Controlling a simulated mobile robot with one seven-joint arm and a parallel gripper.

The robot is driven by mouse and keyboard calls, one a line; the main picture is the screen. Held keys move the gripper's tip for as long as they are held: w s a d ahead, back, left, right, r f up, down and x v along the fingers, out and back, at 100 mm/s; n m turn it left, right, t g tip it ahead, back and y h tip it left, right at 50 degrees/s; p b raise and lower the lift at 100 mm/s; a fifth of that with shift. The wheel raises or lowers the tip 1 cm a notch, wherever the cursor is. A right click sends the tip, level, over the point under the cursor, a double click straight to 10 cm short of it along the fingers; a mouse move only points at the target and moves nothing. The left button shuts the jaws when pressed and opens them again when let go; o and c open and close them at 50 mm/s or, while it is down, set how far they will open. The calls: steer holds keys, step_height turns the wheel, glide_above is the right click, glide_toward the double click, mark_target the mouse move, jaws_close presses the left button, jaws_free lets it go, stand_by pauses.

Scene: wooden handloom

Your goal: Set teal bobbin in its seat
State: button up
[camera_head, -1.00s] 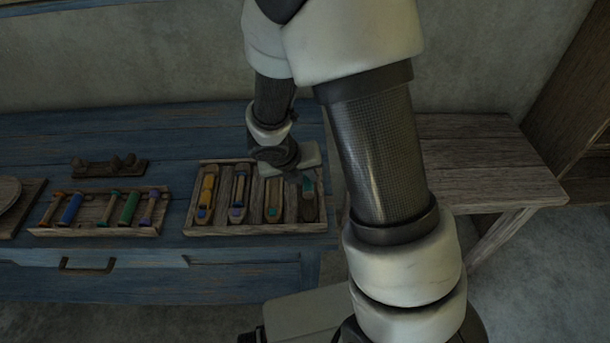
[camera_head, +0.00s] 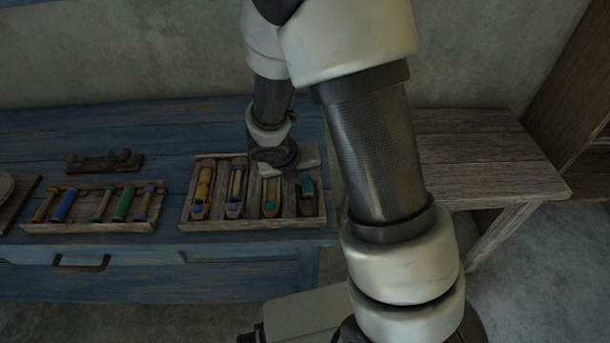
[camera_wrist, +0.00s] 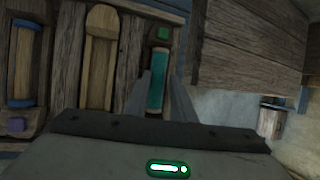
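The teal bobbin (camera_wrist: 156,80) shows in the wrist view between my gripper's (camera_wrist: 157,88) two fingers, which lie close along both its sides. My gripper appears shut on it. The bobbin lies lengthwise over the rightmost slot of the wooden tray, with a green square (camera_wrist: 162,33) at its upper end. In the head view, teal (camera_head: 307,185) shows in the right compartment of the tray (camera_head: 250,226), below the end of my arm. Whether the bobbin rests fully in its seat cannot be told. The fingertips are too small to make out in the head view.
A rack of coloured spools (camera_head: 90,226) and a small pegged block (camera_head: 104,163) stand left. A wooden bench (camera_head: 485,165) is on the right.

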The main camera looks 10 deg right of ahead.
steer(key=shift+s+a+f, duration=0.25)
steer(key=shift+a+f, duration=0.1)
steer(key=shift+f, duration=0.05)
steer(key=p+v, duration=0.7)
steer(key=v, duration=1)
steer(key=shift+w+d+r, duration=0.25)
steer(key=shift+d+r, duration=0.05)
steer(key=shift+r, duration=0.3)
